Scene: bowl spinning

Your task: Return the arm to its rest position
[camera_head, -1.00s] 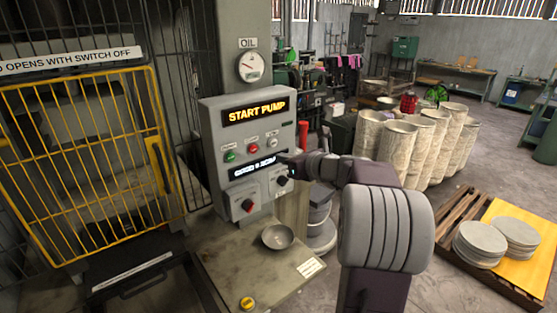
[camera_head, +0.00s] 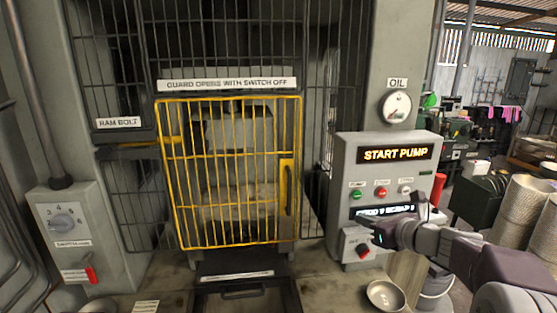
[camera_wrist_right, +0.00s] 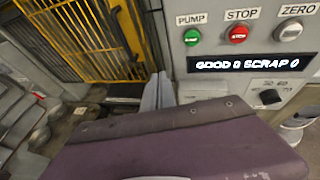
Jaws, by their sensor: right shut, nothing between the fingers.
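My right arm comes in from the right in the head view. Its gripper (camera_head: 378,234) is shut and empty, in front of the lower part of the grey control panel (camera_head: 346,180), just below the counter display. It hides part of the panel's lower knobs; I cannot tell whether it touches the panel. In the right wrist view the grey fingers (camera_wrist_right: 158,92) lie together, left of the panel (camera_wrist_right: 222,98), with the yellow guard behind. The display there reads "GOOD 0 SCRAP 0". My left gripper is not in view.
The yellow barred guard (camera_head: 287,195) is closed across the press, left of the panel. A metal bowl (camera_head: 385,295) sits on the ledge below the panel. A switch box (camera_head: 70,240) stands at far left. Stacked pale discs (camera_head: 528,215) stand at right.

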